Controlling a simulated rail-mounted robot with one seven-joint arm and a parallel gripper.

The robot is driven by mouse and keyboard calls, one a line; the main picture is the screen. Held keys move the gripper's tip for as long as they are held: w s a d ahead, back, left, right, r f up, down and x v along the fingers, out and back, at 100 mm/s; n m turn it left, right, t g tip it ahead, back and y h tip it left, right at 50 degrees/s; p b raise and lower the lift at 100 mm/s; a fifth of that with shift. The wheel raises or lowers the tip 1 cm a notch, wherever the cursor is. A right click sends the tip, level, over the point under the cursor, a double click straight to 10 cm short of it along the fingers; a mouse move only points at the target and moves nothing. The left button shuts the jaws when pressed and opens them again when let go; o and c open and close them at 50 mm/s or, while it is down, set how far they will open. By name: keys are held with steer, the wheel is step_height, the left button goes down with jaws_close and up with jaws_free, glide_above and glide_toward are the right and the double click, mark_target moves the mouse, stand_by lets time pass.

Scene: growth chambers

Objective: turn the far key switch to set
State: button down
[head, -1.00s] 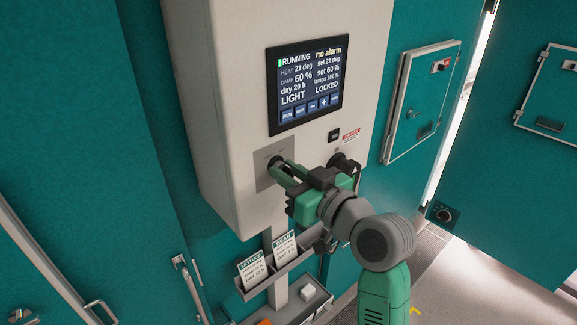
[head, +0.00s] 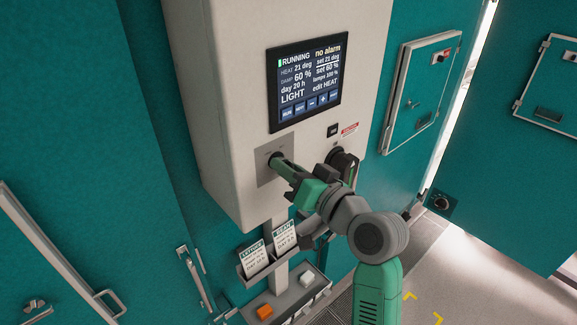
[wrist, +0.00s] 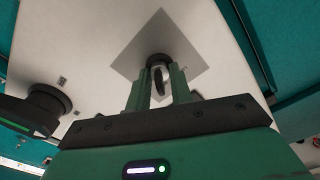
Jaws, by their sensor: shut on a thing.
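The far key switch (head: 274,157) is a dark round switch on a square grey plate (head: 265,176) on the front of the pale control box. In the wrist view the key switch (wrist: 158,61) has a dark collar, with a key (wrist: 157,79) between my fingers. My gripper (head: 279,163) is shut on the key, its green fingers pointing at the plate; the gripper (wrist: 158,80) looks rolled relative to the plate. The screen (head: 305,84) reads RUNNING, no alarm and edit HEAT. The fingers hide the switch's markings in part.
A dark round knob (wrist: 45,101) sits beside my gripper on the box. Teal doors stand on both sides.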

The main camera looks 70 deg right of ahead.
steer(key=shift+r, duration=0.1)
steer(key=c, duration=1.6)
jaws_free()
steer(key=shift+s, duration=0.1)
steer(key=b+v, duration=0.2)
steer(key=v, duration=0.5)
steer(key=shift+s+a, duration=0.2)
steer(key=shift+s, duration=0.1)
